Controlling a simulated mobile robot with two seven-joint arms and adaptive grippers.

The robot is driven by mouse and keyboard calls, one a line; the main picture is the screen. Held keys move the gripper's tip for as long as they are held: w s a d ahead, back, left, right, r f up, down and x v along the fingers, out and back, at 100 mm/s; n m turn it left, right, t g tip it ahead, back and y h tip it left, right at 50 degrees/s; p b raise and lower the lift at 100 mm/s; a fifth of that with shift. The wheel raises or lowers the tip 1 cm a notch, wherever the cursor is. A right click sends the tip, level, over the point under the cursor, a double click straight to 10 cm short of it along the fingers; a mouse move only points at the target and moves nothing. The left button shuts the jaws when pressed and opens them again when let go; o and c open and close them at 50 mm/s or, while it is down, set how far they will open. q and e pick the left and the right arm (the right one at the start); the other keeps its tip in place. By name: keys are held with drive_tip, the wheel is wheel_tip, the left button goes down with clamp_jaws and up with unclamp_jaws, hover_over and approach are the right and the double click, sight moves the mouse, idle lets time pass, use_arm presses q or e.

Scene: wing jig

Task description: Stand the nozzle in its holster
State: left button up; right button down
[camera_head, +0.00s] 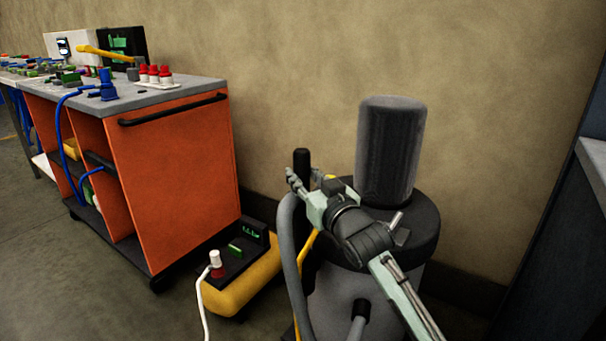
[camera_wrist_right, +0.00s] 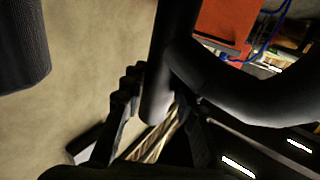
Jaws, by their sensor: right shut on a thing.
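The nozzle (camera_head: 302,163) is a black tube standing about upright at the left side of the grey vacuum (camera_head: 395,240). A thick grey hose (camera_head: 288,240) curves down beside it. My right gripper (camera_head: 305,184) reaches in from the lower right and is shut on the nozzle. The right wrist view shows the nozzle (camera_wrist_right: 172,45) between the gripper's fingers, with the hose (camera_wrist_right: 245,100) bending off to the right. I cannot make out the holster; the gripper and hose cover that area. My left gripper is not in view.
The vacuum's dark canister (camera_head: 390,150) rises close behind my right arm. A yellow and black compressor (camera_head: 240,285) with a white hose sits on the floor to the left. An orange cart (camera_head: 180,180) stands beyond it. A grey cabinet (camera_head: 560,240) is at the right edge.

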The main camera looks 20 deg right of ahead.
sight(303, 205)
drive_tip(key=shift+f+b, duration=0.7)
drive_tip(key=shift+f, duration=1.25)
drive_tip(key=shift+f+b, duration=0.9)
drive_tip(key=shift+f, duration=0.85)
drive_tip(key=c, duration=1.1)
unclamp_jaws()
drive_tip(key=shift+f, duration=0.1)
drive_tip(key=shift+s, duration=0.15)
drive_tip(key=s+d, duration=0.1)
drive_tip(key=s, duration=1)
drive_tip(key=shift+s+d, duration=0.15)
drive_tip(key=shift+s, duration=0.2)
